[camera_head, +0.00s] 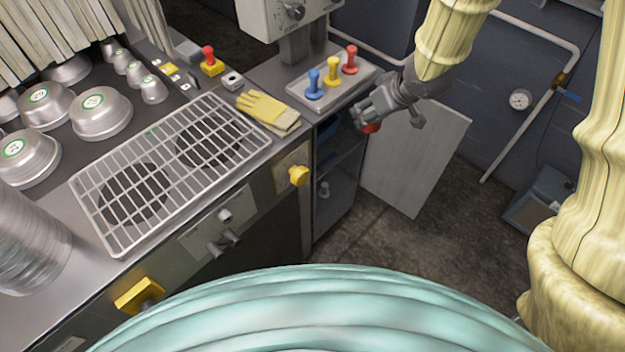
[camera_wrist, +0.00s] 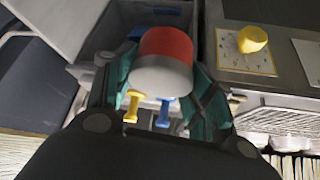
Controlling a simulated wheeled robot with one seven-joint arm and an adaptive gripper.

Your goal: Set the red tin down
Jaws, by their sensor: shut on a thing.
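The red tin (camera_wrist: 165,46) is between the fingers of my gripper (camera_wrist: 160,68) in the wrist view, with its pale grey end toward the camera. My gripper is shut on it. In the head view, my gripper (camera_head: 374,112) hangs in the air just right of the counter's end, in front of a grey panel. Only a small red part of the tin (camera_head: 370,127) shows below the fingers there; the rest is hidden by them. I see no surface touching the tin from below.
A grey tray (camera_head: 333,76) at the counter's end bears blue, yellow and red pegs (camera_head: 332,73). Left of it lie yellow gloves (camera_head: 268,111) and a wire rack (camera_head: 170,165). Several metal pans (camera_head: 100,112) stand at the left. An open shelf cabinet (camera_head: 335,180) is below the tray.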

